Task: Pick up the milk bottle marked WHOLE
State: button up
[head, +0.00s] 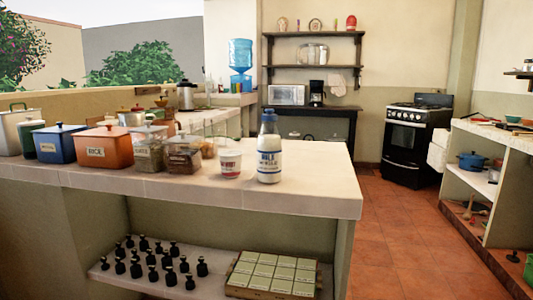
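One milk bottle (269,150) stands upright on the light counter top, near the counter's right end. It is white with a blue cap and blue lettering. The large word looks like MILK; the smaller print is too small to read, so I cannot tell whether it says WHOLE. My gripper is not in view.
A small white and red cup (230,163) stands just left of the bottle. Further left are jars (183,155), an orange RICE box (104,148) and a blue box (58,143). The counter (315,180) is bare right of the bottle.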

aim_at(269, 149)
jog(key=i+j+z, duration=0.15)
jog(key=j+z, duration=0.15)
jog(key=z, duration=0.2)
jog(key=j+z, duration=0.3)
jog(key=z, duration=0.15)
jog(key=i+j+z, duration=0.1)
jog(key=j+z, duration=0.4)
jog(key=l, duration=0.15)
